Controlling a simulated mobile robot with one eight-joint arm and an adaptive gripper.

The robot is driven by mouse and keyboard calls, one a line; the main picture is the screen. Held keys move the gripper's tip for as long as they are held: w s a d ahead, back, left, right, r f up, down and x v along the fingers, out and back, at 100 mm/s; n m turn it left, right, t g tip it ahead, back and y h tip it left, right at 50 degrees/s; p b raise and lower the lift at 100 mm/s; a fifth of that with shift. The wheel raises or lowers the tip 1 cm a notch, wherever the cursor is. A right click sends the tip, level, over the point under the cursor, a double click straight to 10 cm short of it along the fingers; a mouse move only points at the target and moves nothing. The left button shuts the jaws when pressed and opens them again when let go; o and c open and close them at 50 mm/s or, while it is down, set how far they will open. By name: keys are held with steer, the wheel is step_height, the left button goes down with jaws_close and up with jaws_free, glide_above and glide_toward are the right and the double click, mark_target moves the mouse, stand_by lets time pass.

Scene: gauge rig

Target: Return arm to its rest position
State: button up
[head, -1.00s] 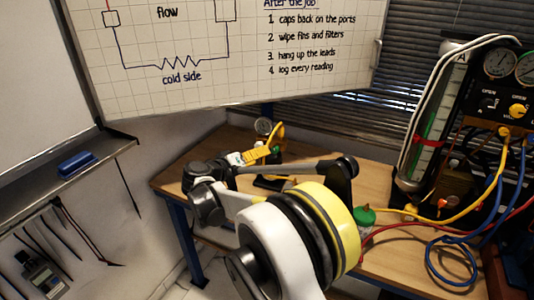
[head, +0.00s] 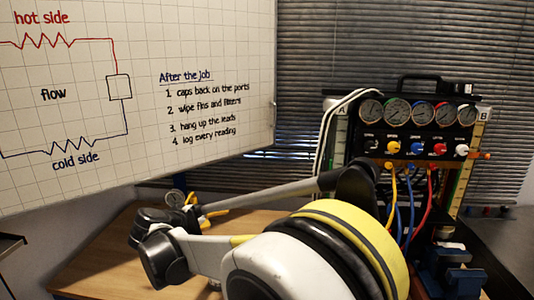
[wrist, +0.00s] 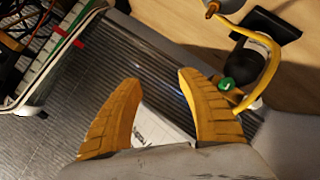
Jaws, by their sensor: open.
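My gripper (wrist: 158,80) shows in the wrist view as two yellow ridged fingers. They are spread apart with nothing between them. Beyond them lie the grey slatted blind and a piece of the whiteboard. In the head view my arm crosses the lower middle, bent, with its wrist end low over the wooden table (head: 95,262) at the left. In that view the gripper is not clearly made out from the yellow parts behind the arm.
The gauge rig (head: 415,125), with several dials, knobs and coloured hoses, stands at the right. A whiteboard (head: 215,45) hangs behind, left. In the wrist view, a yellow hose (wrist: 268,72) curves close to the right finger, near a black stand (wrist: 272,25).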

steer(key=s+d+r+m+g, duration=0.15)
steer(key=s+d, duration=0.25)
steer(key=d, duration=0.5)
steer(key=s+d+r+g+y, duration=0.15)
steer(key=s+d, duration=0.25)
steer(key=d, duration=0.5)
steer(key=s+d+r+m+g, duration=0.15)
steer(key=s+d, duration=0.25)
steer(key=d, duration=0.4)
steer(key=s+d+f+m+y, duration=0.1)
steer(key=s+d+f, duration=0.1)
steer(key=s, duration=0.4)
steer(key=s+d+f+y, duration=0.1)
steer(key=s+d, duration=0.4)
steer(key=s, duration=0.2)
steer(key=s+d+f+m+y, duration=0.1)
steer(key=s+d+f, duration=0.1)
steer(key=s, duration=0.5)
steer(key=shift+s+d+f+m, duration=0.15)
steer(key=shift+d+f+m, duration=0.2)
steer(key=shift+d, duration=0.5)
